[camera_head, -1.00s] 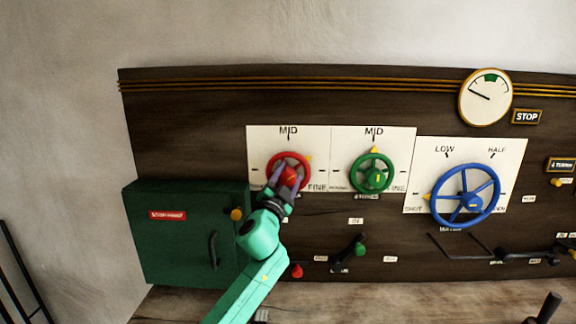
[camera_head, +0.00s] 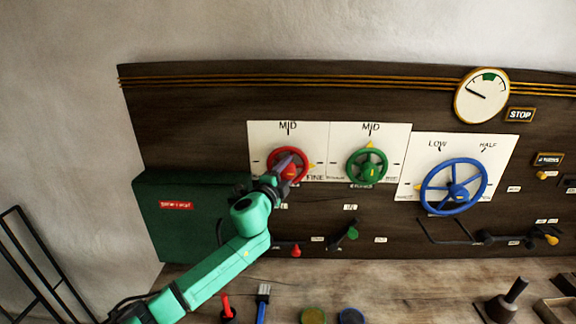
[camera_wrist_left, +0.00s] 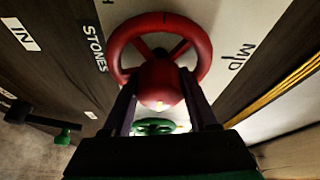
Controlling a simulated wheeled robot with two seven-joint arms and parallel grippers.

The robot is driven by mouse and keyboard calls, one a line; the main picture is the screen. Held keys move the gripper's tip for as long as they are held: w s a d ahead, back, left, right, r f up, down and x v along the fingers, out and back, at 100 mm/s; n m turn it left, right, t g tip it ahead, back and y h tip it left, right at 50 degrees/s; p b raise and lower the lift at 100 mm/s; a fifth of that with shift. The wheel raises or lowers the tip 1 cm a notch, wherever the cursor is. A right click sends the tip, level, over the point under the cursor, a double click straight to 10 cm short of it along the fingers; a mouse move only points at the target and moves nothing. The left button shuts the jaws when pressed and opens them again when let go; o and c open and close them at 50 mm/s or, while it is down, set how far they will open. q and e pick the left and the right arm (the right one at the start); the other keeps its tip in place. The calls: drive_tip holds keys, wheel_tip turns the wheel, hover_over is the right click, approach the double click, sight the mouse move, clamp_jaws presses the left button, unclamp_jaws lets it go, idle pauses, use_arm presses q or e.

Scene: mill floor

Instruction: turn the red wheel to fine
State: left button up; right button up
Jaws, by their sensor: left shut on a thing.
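The red wheel (camera_head: 304,161) is on a white plate marked MID at the top and FINE at the lower right. Its yellow pointer (camera_head: 312,167) is at the wheel's right side, between MID and FINE and nearer FINE. My left gripper (camera_head: 287,169) is at the wheel's middle and shut on its red hub. In the left wrist view the two fingers (camera_wrist_left: 160,88) stand either side of the round hub, with the red rim (camera_wrist_left: 165,20) beyond them. My right gripper is not in view.
A green wheel (camera_head: 352,171) is close to the right, with a blue wheel (camera_head: 482,186) beyond it. A green cabinet (camera_head: 160,225) stands at the left, partly behind my arm. Small levers are below the wheels. Tools lie on the wooden bench (camera_head: 390,285).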

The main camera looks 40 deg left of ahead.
use_arm(q)
drive_tip(key=shift+f, duration=0.2)
drive_tip(key=o, duration=1.4)
drive_tip(key=shift+c, duration=0.2)
drive_tip(key=shift+d+r, duration=0.1)
drive_tip(key=b+v, duration=0.3)
drive_tip(key=v, duration=1.1)
drive_tip(key=shift+s+b, duration=0.35)
drive_tip(key=shift+b, duration=0.05)
drive_tip(key=shift+w+r, duration=0.1)
